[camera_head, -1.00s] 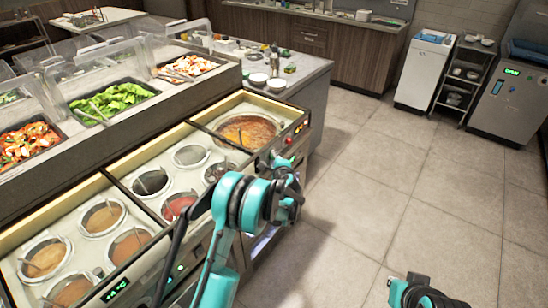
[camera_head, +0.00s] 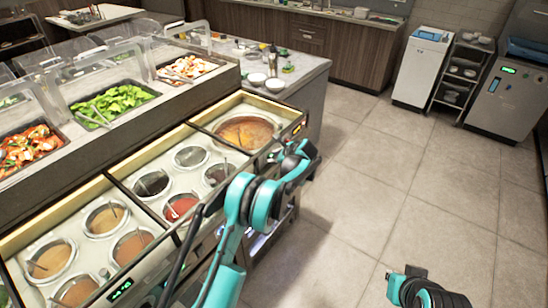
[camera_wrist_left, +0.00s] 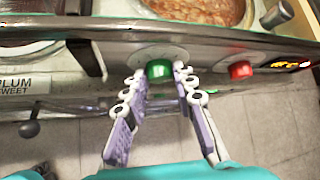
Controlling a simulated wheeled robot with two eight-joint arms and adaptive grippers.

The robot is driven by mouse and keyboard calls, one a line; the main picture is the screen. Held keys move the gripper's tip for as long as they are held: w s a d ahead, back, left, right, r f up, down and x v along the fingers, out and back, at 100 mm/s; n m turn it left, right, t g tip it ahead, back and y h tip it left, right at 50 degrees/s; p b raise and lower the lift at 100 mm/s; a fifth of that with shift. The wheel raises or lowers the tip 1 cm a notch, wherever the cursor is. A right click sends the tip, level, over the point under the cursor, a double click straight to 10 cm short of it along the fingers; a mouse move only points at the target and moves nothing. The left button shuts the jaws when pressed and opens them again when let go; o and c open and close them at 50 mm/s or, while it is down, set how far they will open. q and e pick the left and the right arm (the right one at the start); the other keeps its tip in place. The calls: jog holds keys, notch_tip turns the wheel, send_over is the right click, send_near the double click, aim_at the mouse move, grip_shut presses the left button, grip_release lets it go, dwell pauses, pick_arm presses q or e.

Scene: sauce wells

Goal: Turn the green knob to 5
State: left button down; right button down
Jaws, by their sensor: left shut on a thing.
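The green knob (camera_wrist_left: 159,70) is on the front panel of the sauce counter. In the left wrist view it sits between the two fingertips of my left gripper (camera_wrist_left: 160,84), which is shut on it. A pale dial plate shows behind the knob, but its markings are too small to read. In the head view my left gripper (camera_head: 283,152) is at the counter's front panel and hides the green knob. My right gripper (camera_head: 408,278) is low at the lower right, away from the counter; its fingers are not clear.
A red knob (camera_wrist_left: 240,70) is to the right of the green one, with a lit display (camera_wrist_left: 292,64) beyond it. Above the panel is a large soup well (camera_head: 245,130). Several sauce wells fill the counter to the left. The tiled floor (camera_head: 400,190) at right is clear.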

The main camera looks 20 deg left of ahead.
dwell(0.4)
pick_arm(q)
jog(key=c, duration=1.5)
grip_release()
jog(key=v, duration=1.1)
jog(key=shift+d+r, duration=0.3)
jog(key=shift+d, duration=0.05)
